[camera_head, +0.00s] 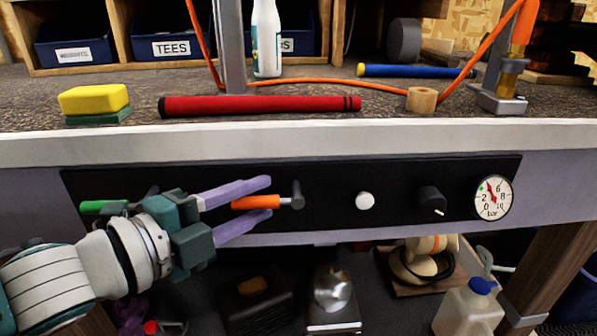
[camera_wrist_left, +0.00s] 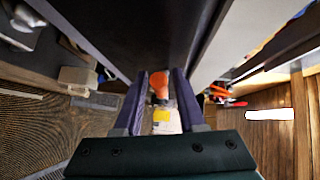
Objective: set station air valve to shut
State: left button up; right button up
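A black control panel (camera_head: 330,225) is set in the bench front. An orange lever handle (camera_head: 256,202) lies horizontally on it, its right end at a dark pivot (camera_head: 297,195). A second lever with a green handle (camera_head: 100,207) is at the panel's left, partly hidden by my left gripper. No readable label shows which one is the air valve. My left gripper (camera_head: 262,198) is open, its purple fingers above and below the orange handle, with visible gaps. In the left wrist view the orange handle (camera_wrist_left: 159,85) shows between the fingertips. My right gripper is not in view.
The panel also has a white button (camera_head: 365,201), a black knob (camera_head: 432,203) and a bar gauge (camera_head: 493,198) with a red needle. The bench edge (camera_head: 300,140) overhangs above. A red grip (camera_head: 260,105) lies on the bench. A jug (camera_head: 470,308) stands below.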

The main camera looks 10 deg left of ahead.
pick_arm(q)
grip_shut()
dwell(1.1)
